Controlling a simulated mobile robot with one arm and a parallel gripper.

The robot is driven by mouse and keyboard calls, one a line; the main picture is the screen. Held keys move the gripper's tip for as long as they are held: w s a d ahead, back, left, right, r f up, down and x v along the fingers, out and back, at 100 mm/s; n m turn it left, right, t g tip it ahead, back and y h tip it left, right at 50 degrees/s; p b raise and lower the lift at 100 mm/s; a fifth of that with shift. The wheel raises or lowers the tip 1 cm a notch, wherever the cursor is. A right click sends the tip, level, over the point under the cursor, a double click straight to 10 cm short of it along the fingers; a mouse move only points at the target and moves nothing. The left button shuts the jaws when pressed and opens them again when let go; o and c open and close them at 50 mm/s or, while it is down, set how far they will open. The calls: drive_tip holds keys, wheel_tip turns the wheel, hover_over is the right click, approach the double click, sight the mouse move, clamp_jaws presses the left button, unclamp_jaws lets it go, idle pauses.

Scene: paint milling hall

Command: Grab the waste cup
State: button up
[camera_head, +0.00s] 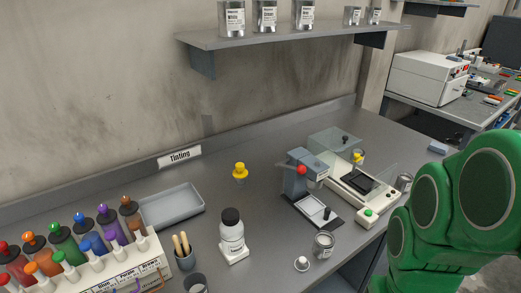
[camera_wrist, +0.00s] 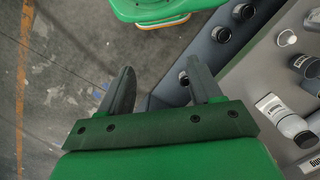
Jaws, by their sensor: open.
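My gripper (camera_wrist: 158,76) shows in the wrist view with its two dark fingers spread apart and nothing between them. Nothing in view is legibly marked as the waste cup, so I cannot tell which vessel it is. In the head view, a dark open cup (camera_head: 195,284) stands at the bottom edge, partly cut off, and a grey metal cup (camera_head: 404,182) stands at the bench's right end, beside my green arm. In the wrist view, a small dark cup (camera_wrist: 184,78) shows just left of the right finger, partly hidden by it. The gripper is outside the head view.
The grey bench (camera_head: 260,215) holds a white bottle (camera_head: 231,230), a stick holder (camera_head: 185,258), an empty tray (camera_head: 172,206), a lever press (camera_head: 305,180), a scale (camera_head: 362,190) and an open can (camera_head: 324,244). Colour bottles (camera_head: 60,245) crowd the left. Bare floor (camera_wrist: 60,90) lies left in the wrist view.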

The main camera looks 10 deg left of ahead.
drive_tip(key=o, duration=0.4)
drive_tip(key=m+g+y, duration=0.4)
drive_tip(key=m+y, duration=0.8)
drive_tip(key=m, duration=0.1)
approach(206, 283)
drive_tip(key=x, duration=0.4)
drive_tip(key=shift+s+a+f, duration=0.15)
drive_tip(key=shift+s+a, duration=0.1)
drive_tip(key=shift+s, duration=0.05)
drive_tip(key=shift+w+a+f+t, duration=0.25)
drive_tip(key=shift+a+f+t, duration=0.05)
drive_tip(key=shift+f, duration=0.2)
drive_tip(key=shift+a+f+m+y, duration=0.2)
drive_tip(key=shift+a+m+y, duration=0.05)
drive_tip(key=shift+m+y, duration=0.05)
drive_tip(key=shift+x, duration=3.65)
